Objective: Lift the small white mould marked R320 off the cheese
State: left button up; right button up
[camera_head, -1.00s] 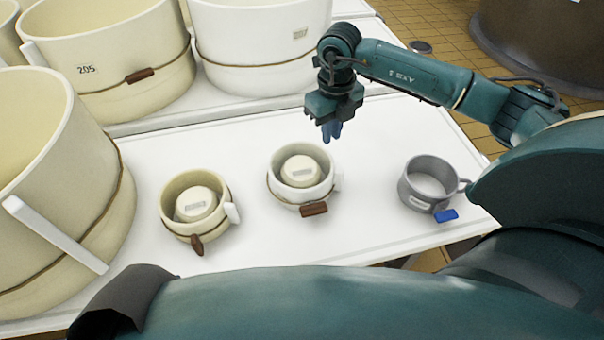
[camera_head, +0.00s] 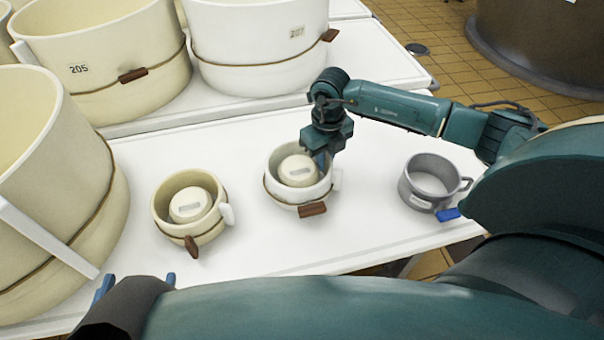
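A small white mould (camera_head: 282,191) stands on the white table, a cord and brown toggle around it and a pale round cheese (camera_head: 298,168) inside. Its marking is too small to read. A small cream mould (camera_head: 184,228), also holding a cheese, stands to its left. My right gripper (camera_head: 321,160) is low at the white mould's back right rim.
A small grey mould or cup (camera_head: 418,195) with handle and blue tag stands to the right. Large moulds (camera_head: 95,90) (camera_head: 255,70) stand behind, another (camera_head: 60,215) at left. The white table (camera_head: 370,215) is clear between the white and grey moulds.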

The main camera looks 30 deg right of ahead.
grip_shut()
jog(key=shift+r, duration=0.1)
pick_arm(q)
jog(key=shift+s+a+r+n+g+y+p, duration=0.25)
jog(key=shift+s+g+p, duration=0.2)
jog(key=shift+g+p, duration=0.55)
pick_arm(e)
notch_tip(320, 180, up, 10)
jog(key=shift+f, duration=0.1)
